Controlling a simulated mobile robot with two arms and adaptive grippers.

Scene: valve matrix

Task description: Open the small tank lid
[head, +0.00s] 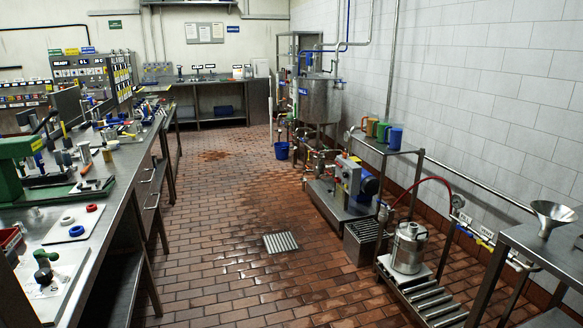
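A small steel tank (408,252) stands upright on a low roller stand at the right, near the tiled wall. Its top (411,230) looks closed, with a small fitting on it; details of the lid are too small to make out. A red hose hangs above and behind it. A larger steel tank (320,100) stands further back by the wall. Neither of my grippers is in view.
A roller stand (438,308) lies under the small tank. A pump unit (350,190) stands behind it. A steel table with a funnel (553,212) is at the right edge. A long cluttered bench (125,165) runs along the left. The tiled floor between, with a drain grate (281,242), is clear.

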